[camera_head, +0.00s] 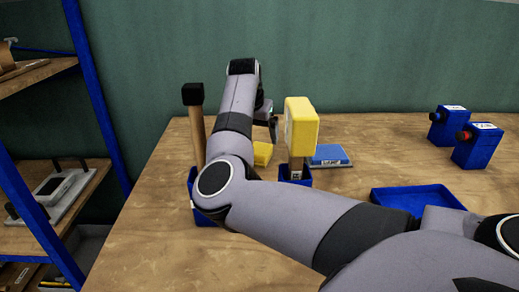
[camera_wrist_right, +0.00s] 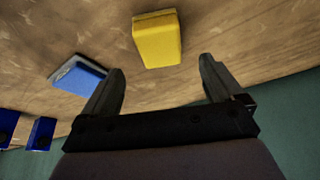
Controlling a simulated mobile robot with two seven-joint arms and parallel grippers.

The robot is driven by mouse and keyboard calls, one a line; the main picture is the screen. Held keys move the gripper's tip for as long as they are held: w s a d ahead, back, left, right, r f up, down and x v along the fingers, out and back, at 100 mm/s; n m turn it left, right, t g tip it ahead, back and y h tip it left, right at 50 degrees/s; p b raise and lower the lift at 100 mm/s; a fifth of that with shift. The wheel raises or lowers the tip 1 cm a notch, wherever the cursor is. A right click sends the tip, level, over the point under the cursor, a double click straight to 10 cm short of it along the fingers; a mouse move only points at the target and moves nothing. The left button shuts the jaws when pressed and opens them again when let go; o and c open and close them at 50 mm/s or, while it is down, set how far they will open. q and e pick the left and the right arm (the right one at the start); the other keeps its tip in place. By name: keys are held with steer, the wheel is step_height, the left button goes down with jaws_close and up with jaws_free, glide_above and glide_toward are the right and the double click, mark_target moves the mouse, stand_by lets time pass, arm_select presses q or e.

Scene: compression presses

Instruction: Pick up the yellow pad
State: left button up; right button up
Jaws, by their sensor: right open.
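The yellow pad (camera_head: 263,153) lies on the wooden table, partly hidden behind my right arm in the head view. In the right wrist view the yellow pad (camera_wrist_right: 157,39) lies flat on the wood, just beyond the fingertips and roughly between them. My right gripper (camera_wrist_right: 160,80) is open and empty, and does not touch the pad. In the head view this gripper (camera_head: 272,125) is near the pad, mostly hidden by its own arm. My left gripper is not in view.
A blue pad (camera_head: 331,155) lies right of the yellow pad. A yellow-headed mallet (camera_head: 300,125) and a black-headed mallet (camera_head: 194,96) stand in blue holders. An empty blue tray (camera_head: 418,198) and two blue button boxes (camera_head: 477,146) are on the right. Shelves (camera_head: 35,75) stand left.

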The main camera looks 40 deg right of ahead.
mark_target(259, 148)
steer(key=x, duration=0.7)
steer(key=shift+a+f, duration=0.1)
steer(key=shift+a, duration=0.05)
steer(key=c, duration=1.1)
step_height(259, 148, up, 20)
steer(key=shift+r+p, duration=0.1)
steer(key=shift+p, duration=0.5)
